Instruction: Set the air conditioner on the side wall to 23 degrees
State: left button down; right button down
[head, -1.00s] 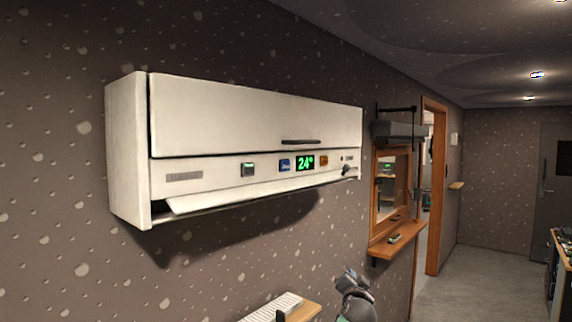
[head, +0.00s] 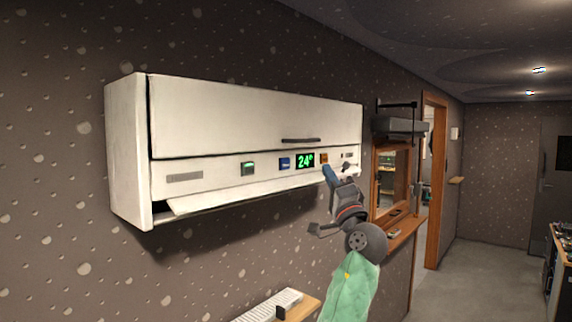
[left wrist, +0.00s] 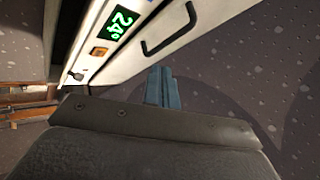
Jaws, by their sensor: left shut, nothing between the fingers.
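The white air conditioner (head: 250,115) hangs on the side wall at left and centre. Its green display (head: 305,161) reads 24°. A blue button (head: 285,163) is left of the display, an orange button (head: 324,158) is right of it, and a green-lit switch (head: 247,169) is farther left. My left gripper (head: 328,173) is shut and empty, its fingertips just below the orange button. Whether they touch the panel I cannot tell. In the left wrist view the shut blue-grey fingers (left wrist: 162,84) show near the display (left wrist: 117,24) and orange button (left wrist: 98,51). My right gripper is not in view.
The open flap (head: 240,193) juts out along the unit's lower edge. A wooden shelf with a white keyboard-like object (head: 270,305) is below. A wood-framed window with a ledge (head: 405,231) is to the right, with a doorway and clear floor beyond.

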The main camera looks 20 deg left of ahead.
aim_at(285, 164)
pick_arm(q)
jog(key=shift+s+a+r+g+y, duration=0.15)
jog(key=shift+s+r+g+y, duration=0.1)
jog(key=shift+s+y, duration=0.15)
jog(key=shift+s+a+r+g+y, duration=0.15)
jog(key=shift+s+g+y, duration=0.1)
jog(key=shift+s+y, duration=0.15)
jog(key=w+a, duration=0.1)
jog(key=a, duration=0.1)
jog(key=w+a+p, duration=0.1)
jog(key=a, duration=0.2)
jog(key=w+a+p, duration=0.1)
jog(key=a, duration=0.2)
jog(key=shift+a, duration=0.1)
dwell(0.4)
dwell(0.8)
dwell(0.7)
